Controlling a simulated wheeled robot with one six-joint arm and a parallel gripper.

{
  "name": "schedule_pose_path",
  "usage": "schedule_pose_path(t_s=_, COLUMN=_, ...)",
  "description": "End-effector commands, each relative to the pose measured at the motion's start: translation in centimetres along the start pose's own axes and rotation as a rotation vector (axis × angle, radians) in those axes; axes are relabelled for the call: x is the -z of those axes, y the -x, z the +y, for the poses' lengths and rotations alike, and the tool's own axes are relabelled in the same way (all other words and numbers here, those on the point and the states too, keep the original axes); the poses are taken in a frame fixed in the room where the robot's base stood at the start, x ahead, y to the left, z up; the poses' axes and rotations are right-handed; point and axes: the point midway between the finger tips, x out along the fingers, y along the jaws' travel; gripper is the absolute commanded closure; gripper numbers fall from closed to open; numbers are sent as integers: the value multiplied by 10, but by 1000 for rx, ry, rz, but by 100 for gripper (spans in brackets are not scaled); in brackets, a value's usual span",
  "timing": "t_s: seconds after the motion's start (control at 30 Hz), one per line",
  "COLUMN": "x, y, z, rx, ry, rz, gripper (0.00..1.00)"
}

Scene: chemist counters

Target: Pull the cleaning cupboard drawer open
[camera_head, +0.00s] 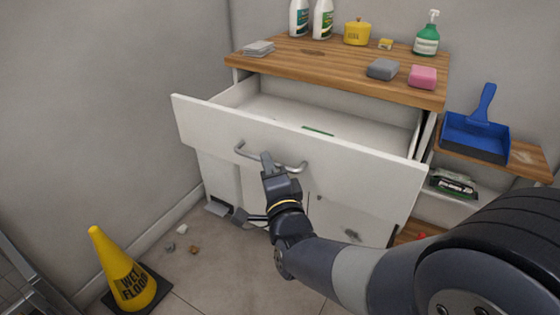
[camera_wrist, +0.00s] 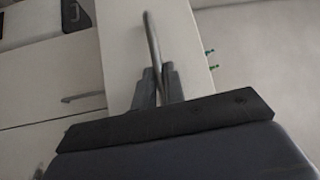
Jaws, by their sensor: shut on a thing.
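The cleaning cupboard is white with a wooden top (camera_head: 300,56). Its wide white drawer (camera_head: 365,165) stands pulled out, and its inside shows in the head view. A green strip-like thing (camera_head: 318,131) lies in the drawer. A curved grey metal handle (camera_head: 242,152) runs across the drawer front. My gripper (camera_head: 268,163) is at the middle of this handle, shut on it. In the wrist view my two fingers (camera_wrist: 158,85) close around the handle bar (camera_wrist: 151,36), with the drawer front (camera_wrist: 120,60) behind.
On the top stand white bottles (camera_head: 322,20), a yellow pot (camera_head: 357,32), a green spray bottle (camera_head: 427,36), and grey and pink sponges (camera_head: 423,77). A blue dustpan (camera_head: 475,138) sits on a shelf at right. A yellow wet-floor cone (camera_head: 122,272) and small debris (camera_head: 182,230) are on the floor at left.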

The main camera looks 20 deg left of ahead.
Motion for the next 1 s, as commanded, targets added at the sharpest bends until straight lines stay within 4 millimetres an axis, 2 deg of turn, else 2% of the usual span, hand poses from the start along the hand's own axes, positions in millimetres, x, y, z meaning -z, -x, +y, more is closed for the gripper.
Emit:
schedule_pose_path(t_s=0.2, x=-12, y=11, z=-1, rx=-3, ry=0, rz=-2, gripper=100)
schedule_pose_path(t_s=0.63, x=-13, y=13, z=-3, rx=-3, ry=0, rz=-1, gripper=100)
schedule_pose_path(t_s=0.67, x=-13, y=13, z=-3, rx=-3, ry=0, rz=-1, gripper=87)
schedule_pose_path(t_s=0.7, x=-13, y=13, z=-3, rx=-3, ry=0, rz=-1, gripper=84)
schedule_pose_path(t_s=0.9, x=-13, y=12, z=-3, rx=-2, ry=0, rz=0, gripper=68)
schedule_pose_path(t_s=1.0, x=-13, y=12, z=-3, rx=-1, ry=0, rz=0, gripper=68)
